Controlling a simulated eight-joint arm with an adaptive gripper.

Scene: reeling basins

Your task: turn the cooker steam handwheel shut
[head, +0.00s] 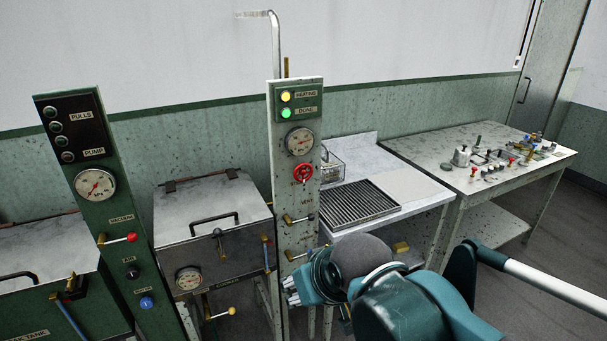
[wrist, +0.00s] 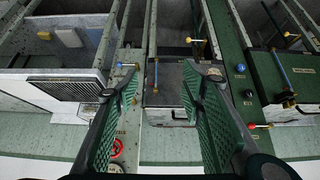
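The red handwheel (head: 303,173) is on the pale upright panel, below a round gauge (head: 300,141). In the wrist view the red wheel (wrist: 117,148) shows at lower left, near the base of the left finger. My gripper (head: 292,290) is low in front of the panel in the head view, below the wheel and apart from it. In the wrist view my gripper (wrist: 150,85) has its two green-padded fingers spread wide, with nothing held between them. A steel cooker box with a lid (head: 212,205) stands left of the panel. The wheel's turn position cannot be told.
Brass levers (head: 298,219) stick out of the panel below the wheel. A green panel (head: 95,215) with knobs stands at left. A table with a black grate (head: 360,204) is right of the panel, and a bench (head: 487,158) with small fittings lies beyond.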

